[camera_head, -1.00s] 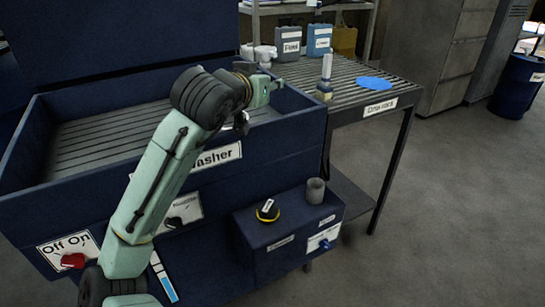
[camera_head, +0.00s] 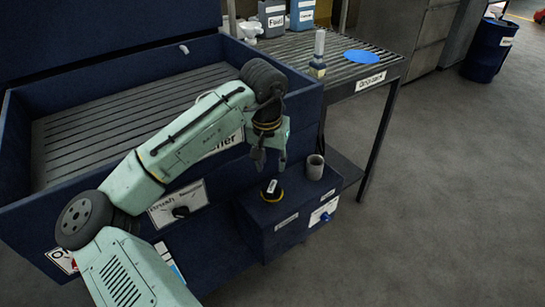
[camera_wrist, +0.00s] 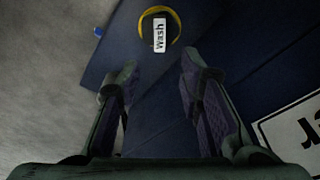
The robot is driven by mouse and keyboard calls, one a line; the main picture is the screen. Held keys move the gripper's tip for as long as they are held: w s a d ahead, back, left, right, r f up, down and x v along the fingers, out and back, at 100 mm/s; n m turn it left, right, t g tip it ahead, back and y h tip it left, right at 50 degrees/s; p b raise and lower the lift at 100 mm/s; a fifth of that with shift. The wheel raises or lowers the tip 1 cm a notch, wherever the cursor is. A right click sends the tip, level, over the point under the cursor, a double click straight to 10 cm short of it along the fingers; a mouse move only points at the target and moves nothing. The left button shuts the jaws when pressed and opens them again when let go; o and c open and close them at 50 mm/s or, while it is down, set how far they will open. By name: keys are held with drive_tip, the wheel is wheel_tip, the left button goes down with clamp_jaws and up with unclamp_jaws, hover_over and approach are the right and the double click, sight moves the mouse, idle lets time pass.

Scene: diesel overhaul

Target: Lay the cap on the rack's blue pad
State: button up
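The cap (camera_head: 272,191), round and dark with a yellow ring and a white label, sits on top of a dark blue box (camera_head: 285,218) on the washer's front. In the wrist view the cap (camera_wrist: 160,30) lies ahead of the fingertips and its label reads "Wash". My gripper (camera_head: 270,162) points down just above the cap in the head view. Its fingers are apart and empty in the wrist view (camera_wrist: 155,80). The blue pad (camera_head: 362,57) lies flat on the slatted drip rack (camera_head: 345,84), with nothing on it.
A grey cup (camera_head: 315,167) stands on the box right of the cap. A bottle-like item (camera_head: 318,55) stands on the rack left of the pad. The washer basin (camera_head: 130,125) is behind my arm.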

sight(272, 186)
wheel_tip(272, 186, down, 6)
drive_tip(key=b, duration=0.5)
drive_tip(key=shift+r, duration=0.1)
drive_tip(key=shift+f+b, duration=0.35)
drive_tip(key=shift+f, duration=1.05)
clamp_jaws()
